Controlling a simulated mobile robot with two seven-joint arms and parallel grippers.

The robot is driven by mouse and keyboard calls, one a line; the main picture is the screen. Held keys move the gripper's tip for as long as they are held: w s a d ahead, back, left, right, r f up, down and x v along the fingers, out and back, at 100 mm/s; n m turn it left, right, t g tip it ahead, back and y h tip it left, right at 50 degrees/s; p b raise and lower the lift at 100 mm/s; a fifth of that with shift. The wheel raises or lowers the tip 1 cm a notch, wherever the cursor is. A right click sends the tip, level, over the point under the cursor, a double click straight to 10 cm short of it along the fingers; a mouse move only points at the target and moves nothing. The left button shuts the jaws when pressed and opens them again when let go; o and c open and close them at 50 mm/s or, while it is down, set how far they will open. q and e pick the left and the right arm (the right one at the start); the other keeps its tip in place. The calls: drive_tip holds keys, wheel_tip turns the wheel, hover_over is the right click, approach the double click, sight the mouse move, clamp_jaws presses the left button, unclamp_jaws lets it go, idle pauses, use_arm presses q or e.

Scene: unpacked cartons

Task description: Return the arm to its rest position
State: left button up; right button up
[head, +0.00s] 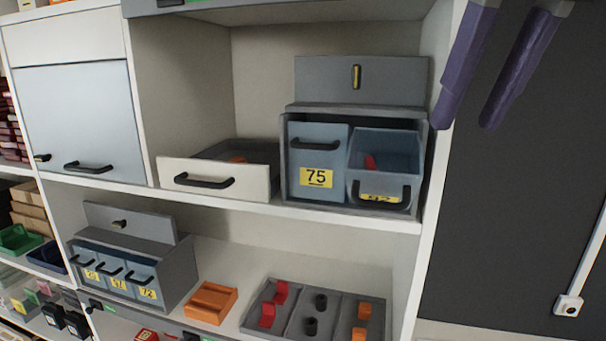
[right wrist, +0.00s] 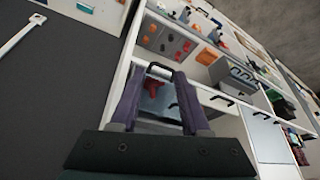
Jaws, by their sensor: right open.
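My right gripper (head: 467,118) is at the top right of the head view, with two purple fingers apart and nothing between them. It hangs in front of the dark panel, to the right of the cabinet and apart from the shelves. In the right wrist view the open fingers (right wrist: 164,76) reach up the picture, and an open bin with a red piece (right wrist: 152,87) shows between them, farther off. My left gripper is in neither view.
A grey unit (head: 357,84) holds a closed bin marked 75 (head: 318,160) and a pulled-out bin (head: 385,165) with a red piece inside. A white-fronted drawer (head: 170,172) also stands out. A sorting tray (head: 340,315) sits below. The dark panel (head: 520,200) is mostly bare.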

drive_tip(key=s+a+f+n+y, duration=0.15)
drive_tip(key=s+a+f, duration=0.25)
drive_tip(key=f, duration=0.4)
drive_tip(key=s+a+f+n+y, duration=0.1)
drive_tip(key=s+a+f+y, duration=0.2)
drive_tip(key=f, duration=0.5)
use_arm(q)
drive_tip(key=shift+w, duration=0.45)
use_arm(e)
drive_tip(key=s+d+f+m+h, duration=0.1)
drive_tip(key=s+d+f+h, duration=0.1)
drive_tip(key=s+d+f, duration=0.2)
drive_tip(key=s+d+f+m+g+h, duration=0.1)
drive_tip(key=s+d+f+h, duration=0.2)
drive_tip(key=s, duration=0.8)
drive_tip(key=d+f, duration=0.2)
drive_tip(key=d, duration=0.2)
drive_tip(key=shift+s+f, duration=0.3)
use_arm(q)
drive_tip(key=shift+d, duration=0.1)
